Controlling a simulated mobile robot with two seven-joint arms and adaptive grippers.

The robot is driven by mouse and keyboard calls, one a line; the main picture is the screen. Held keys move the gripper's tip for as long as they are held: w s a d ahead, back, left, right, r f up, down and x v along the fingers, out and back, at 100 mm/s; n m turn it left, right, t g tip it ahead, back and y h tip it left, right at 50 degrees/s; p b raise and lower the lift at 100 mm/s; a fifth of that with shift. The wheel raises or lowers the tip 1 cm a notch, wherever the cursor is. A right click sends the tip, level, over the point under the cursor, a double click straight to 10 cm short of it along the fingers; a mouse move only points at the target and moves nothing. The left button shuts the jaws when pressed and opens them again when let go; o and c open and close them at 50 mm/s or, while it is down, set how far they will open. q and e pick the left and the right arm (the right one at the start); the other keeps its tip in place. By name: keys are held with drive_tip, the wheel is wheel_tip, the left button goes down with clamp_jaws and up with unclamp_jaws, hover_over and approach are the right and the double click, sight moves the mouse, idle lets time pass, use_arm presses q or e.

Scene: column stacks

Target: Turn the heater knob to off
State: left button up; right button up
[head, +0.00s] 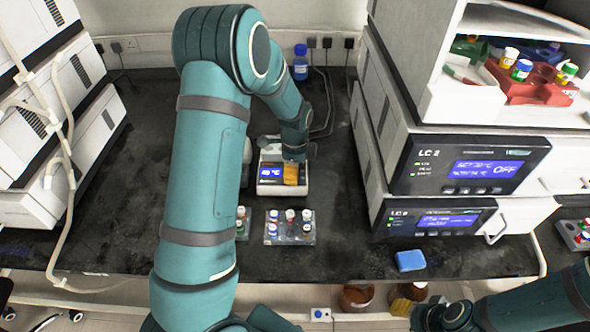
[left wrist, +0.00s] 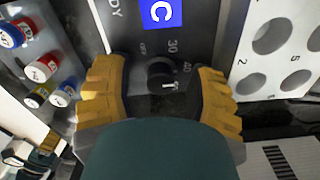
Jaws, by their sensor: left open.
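The heater (head: 268,188) is a small white box with a lit blue display on the dark bench in the head view. Its dark front panel (left wrist: 122,22) fills the top of the left wrist view, with a dial marked 30 and 40. The round black knob (left wrist: 160,73) has a short white mark on its lower right. My left gripper (head: 291,174) is at the heater's front right; its open yellow fingers stand on either side of the knob in the left wrist view (left wrist: 158,84). Contact cannot be told. My right gripper (head: 412,308) is low in the head view, its jaws unclear.
A rack of capped vials (head: 290,238) stands just in front of the heater. A blue-capped bottle (head: 300,64) stands behind. LC instruments (head: 465,165) rise at the right, with a blue block (head: 410,261) before them. Bench left of my arm is clear.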

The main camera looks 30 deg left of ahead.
use_arm(q)
clamp_jaws()
drive_tip(key=shift+n, duration=0.3)
drive_tip(key=n+p, duration=0.1)
drive_tip(key=n, duration=0.4)
drive_tip(key=shift+r+n+p, duration=0.1)
drive_tip(key=shift+n+p, duration=0.2)
drive_tip(key=shift+p, duration=0.1)
drive_tip(key=n+p, duration=0.1)
drive_tip(key=n, duration=0.5)
drive_tip(key=n+p, duration=0.2)
drive_tip(key=n, duration=0.4)
drive_tip(key=shift+n, duration=0.3)
drive_tip(key=shift+n+p, duration=1)
drive_tip(key=shift+n, duration=1.5)
